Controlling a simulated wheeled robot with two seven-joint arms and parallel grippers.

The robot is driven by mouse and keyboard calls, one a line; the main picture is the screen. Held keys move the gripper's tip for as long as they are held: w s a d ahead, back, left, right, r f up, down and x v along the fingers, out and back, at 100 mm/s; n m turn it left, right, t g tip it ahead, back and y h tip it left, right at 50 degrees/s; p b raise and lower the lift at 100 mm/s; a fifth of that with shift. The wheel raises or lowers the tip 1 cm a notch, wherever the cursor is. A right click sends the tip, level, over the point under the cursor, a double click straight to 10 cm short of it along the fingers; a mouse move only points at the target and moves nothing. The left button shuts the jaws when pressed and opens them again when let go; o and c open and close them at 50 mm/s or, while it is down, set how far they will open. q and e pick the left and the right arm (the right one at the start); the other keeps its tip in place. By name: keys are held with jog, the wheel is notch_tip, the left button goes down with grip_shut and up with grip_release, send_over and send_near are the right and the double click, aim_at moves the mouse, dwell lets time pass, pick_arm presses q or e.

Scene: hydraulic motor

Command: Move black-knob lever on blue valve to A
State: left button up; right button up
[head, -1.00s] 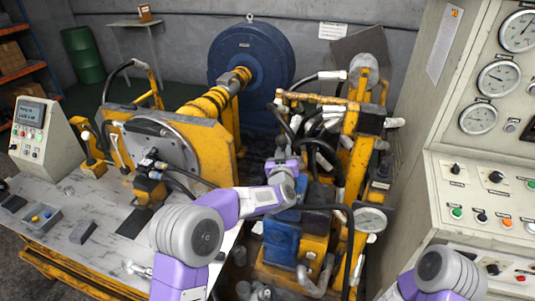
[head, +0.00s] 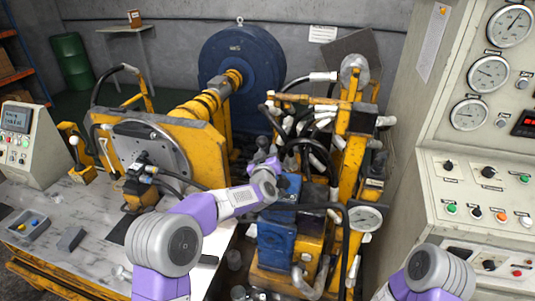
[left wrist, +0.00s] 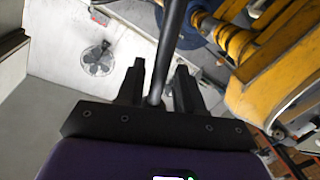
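The blue valve (head: 277,240) stands below and beside my left wrist in the head view, with my arm over its upper part. My left gripper (head: 266,160) is above it, small and dark there. In the left wrist view, a dark lever rod (left wrist: 168,45) passes between the two black fingers of my left gripper (left wrist: 160,82). Gaps show on both sides of the rod, so the fingers look open around it. The black knob is not clearly visible, nor is any A mark. My right gripper is out of view; only my right arm shows at the lower right.
Black hoses and yellow pipework (head: 350,150) crowd the space right of my left gripper. A pressure gauge (head: 365,218) sits beside the valve. A yellow-framed motor stand (head: 200,150) is to the left. A control panel (head: 475,190) fills the right side.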

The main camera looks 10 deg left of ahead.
pick_arm(q)
jog(key=shift+s, duration=0.15)
jog(key=s, duration=0.7)
jog(key=shift+s+r, duration=0.15)
jog(key=shift+r, duration=0.2)
